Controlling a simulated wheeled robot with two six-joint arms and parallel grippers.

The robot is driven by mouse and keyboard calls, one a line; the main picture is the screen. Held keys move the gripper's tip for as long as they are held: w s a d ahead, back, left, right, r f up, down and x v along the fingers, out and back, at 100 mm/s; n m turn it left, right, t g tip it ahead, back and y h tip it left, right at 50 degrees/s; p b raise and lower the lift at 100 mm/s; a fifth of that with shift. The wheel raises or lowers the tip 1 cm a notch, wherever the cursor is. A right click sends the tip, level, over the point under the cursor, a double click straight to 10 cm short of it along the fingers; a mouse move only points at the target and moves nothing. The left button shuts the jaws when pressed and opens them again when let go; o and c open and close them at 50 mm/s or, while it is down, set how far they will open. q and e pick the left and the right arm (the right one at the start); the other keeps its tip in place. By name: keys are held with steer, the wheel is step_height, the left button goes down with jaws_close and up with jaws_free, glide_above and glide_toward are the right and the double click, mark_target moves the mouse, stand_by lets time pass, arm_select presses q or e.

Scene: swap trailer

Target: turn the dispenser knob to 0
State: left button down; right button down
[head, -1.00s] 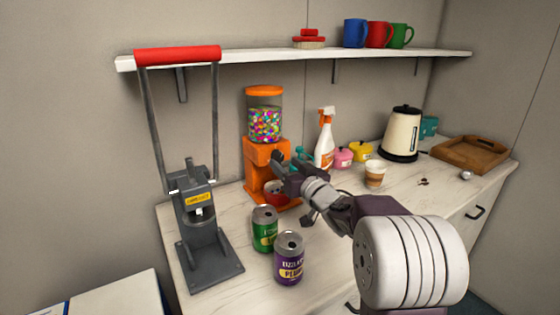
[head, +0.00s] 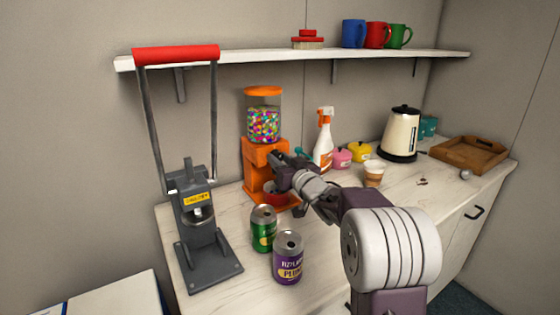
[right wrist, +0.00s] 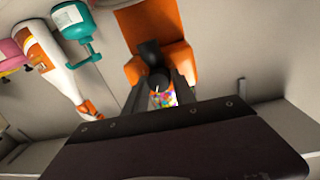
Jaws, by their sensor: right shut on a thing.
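The orange candy dispenser (head: 262,92) stands on the counter against the back wall, its clear jar full of colored candies. In the right wrist view its orange body (right wrist: 160,45) is straight ahead. My right gripper (head: 276,161) is at the front of the dispenser body, and in the right wrist view its fingers (right wrist: 160,92) are shut on the dark dispenser knob (right wrist: 152,58). The knob's marks and pointer cannot be read. A red bowl (head: 274,198) sits under the dispenser, partly hidden by my gripper. My left gripper is not in view.
A green can (head: 264,229) and a purple can (head: 288,258) stand in front of the dispenser. A grey can crusher (head: 200,225) is at left. A spray bottle (head: 324,140), paper cup (head: 373,174) and kettle (head: 400,134) stand to the right. A shelf (head: 290,57) runs above.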

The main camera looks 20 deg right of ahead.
steer(key=n+b, duration=0.2)
steer(key=n, duration=0.1)
steer(key=shift+f, duration=0.15)
steer(key=shift+n+t+b, duration=0.3)
steer(key=shift+n+b, duration=0.7)
steer(key=shift+n, duration=1)
steer(key=c, duration=1)
jaws_free()
steer(key=shift+c, duration=0.2)
